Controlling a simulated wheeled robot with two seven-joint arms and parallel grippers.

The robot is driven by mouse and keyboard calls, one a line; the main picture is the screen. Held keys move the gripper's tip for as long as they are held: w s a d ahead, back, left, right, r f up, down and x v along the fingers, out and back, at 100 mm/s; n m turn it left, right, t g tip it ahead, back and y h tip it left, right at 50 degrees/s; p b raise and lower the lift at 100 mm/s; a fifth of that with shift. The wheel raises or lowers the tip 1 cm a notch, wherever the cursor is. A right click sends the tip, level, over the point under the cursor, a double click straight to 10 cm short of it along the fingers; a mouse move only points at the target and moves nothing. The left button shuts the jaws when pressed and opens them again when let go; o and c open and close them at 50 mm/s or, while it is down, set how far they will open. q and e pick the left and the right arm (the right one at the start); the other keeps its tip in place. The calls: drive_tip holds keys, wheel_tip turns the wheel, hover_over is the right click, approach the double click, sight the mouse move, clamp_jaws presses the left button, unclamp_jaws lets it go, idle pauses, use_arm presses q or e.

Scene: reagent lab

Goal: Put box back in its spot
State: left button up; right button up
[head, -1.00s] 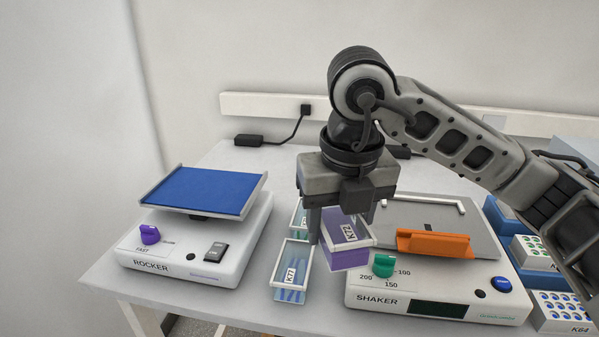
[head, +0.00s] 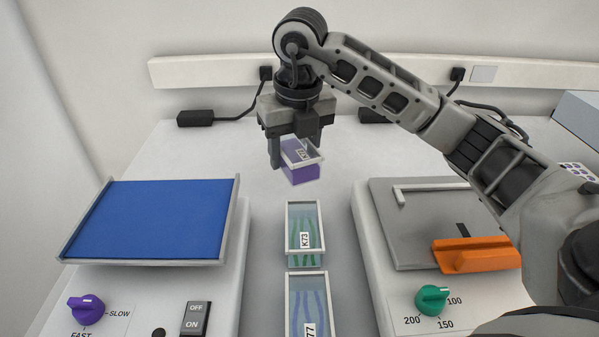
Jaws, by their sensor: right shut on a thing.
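My right gripper (head: 294,155) is shut on a small purple box (head: 300,173) with a clear, white-rimmed lid and a label. It holds the box above the bench, behind the gap between the two machines. My left gripper is not in view.
The rocker with its blue platform (head: 150,220) stands at left. The shaker with its grey plate (head: 420,235) and orange clamp (head: 475,252) stands at right. The bench (head: 225,150) behind the rocker is clear up to black power adapters (head: 195,118) near the wall.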

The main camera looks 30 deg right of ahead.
drive_tip(key=f, duration=0.1)
drive_tip(key=w+d+f, duration=0.2)
drive_tip(key=f, duration=0.1)
drive_tip(key=shift+d, duration=0.2)
drive_tip(key=f, duration=0.2)
drive_tip(key=f+p, duration=0.1)
drive_tip(key=shift+w+d, duration=0.25)
drive_tip(key=shift+d, duration=0.05)
drive_tip(key=shift+f, duration=0.55)
drive_tip(key=o, duration=1.2)
drive_tip(key=shift+c, duration=0.2)
drive_tip(key=r, duration=0.4)
drive_tip(key=s+r, duration=0.1)
drive_tip(key=r, duration=0.3)
drive_tip(key=r+b, duration=0.1)
drive_tip(key=r, duration=0.3)
drive_tip(key=shift+s+a+r, duration=0.1)
drive_tip(key=shift+s+a, duration=0.05)
drive_tip(key=shift+s, duration=0.05)
